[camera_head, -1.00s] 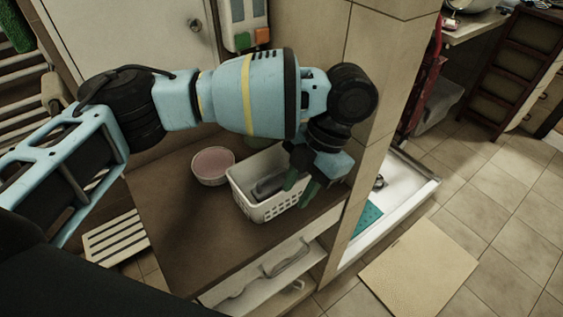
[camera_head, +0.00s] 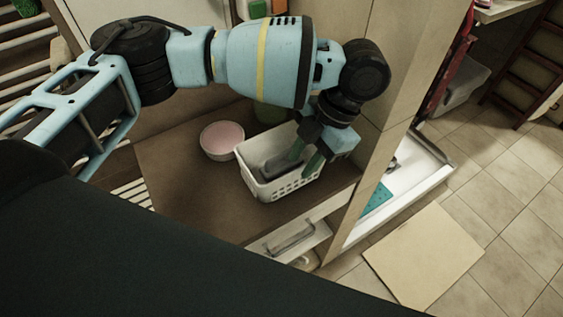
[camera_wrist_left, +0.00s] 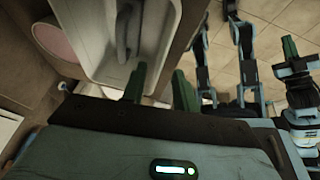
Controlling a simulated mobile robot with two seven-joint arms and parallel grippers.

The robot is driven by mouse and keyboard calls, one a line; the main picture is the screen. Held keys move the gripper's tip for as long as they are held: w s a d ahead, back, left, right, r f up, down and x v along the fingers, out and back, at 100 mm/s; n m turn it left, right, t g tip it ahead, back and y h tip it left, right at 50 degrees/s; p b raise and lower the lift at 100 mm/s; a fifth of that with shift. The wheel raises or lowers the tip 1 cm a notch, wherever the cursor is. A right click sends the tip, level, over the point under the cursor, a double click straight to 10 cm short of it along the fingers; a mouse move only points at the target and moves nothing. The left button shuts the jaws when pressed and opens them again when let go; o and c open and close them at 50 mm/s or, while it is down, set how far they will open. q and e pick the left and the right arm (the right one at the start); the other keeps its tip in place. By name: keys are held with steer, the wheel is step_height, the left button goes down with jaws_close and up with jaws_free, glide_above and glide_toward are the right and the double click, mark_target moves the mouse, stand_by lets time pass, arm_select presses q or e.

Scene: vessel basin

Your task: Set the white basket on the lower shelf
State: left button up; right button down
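The white basket (camera_head: 285,187), with a perforated side and a grey item inside, stands on the brown countertop (camera_head: 190,195). My left gripper (camera_head: 306,158) reaches down at its right side. In the left wrist view, its green fingers (camera_wrist_left: 160,88) straddle the wall of the basket (camera_wrist_left: 95,65), one inside and one outside. A gap shows between them, and I see no firm squeeze on the wall. A lower shelf (camera_head: 290,243) is partly visible below the countertop. In the left wrist view, parts of my right arm and gripper appear at the right, finger spacing unclear.
A pink-filled white bowl (camera_head: 222,141) stands left of the basket, and a green item (camera_head: 270,112) behind it. A tiled partition (camera_head: 385,110) rises close on the right. Beyond it are a white shower tray (camera_head: 415,185) and a beige mat (camera_head: 425,255) on open floor.

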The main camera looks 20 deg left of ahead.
mark_target(294, 182)
arm_select(q)
steer(key=x, duration=0.4)
steer(key=shift+a+f, duration=0.15)
steer(key=shift+f, duration=0.15)
steer(key=shift+s, duration=0.1)
steer(key=shift+f, duration=0.3)
stand_by(0.3)
jaws_close()
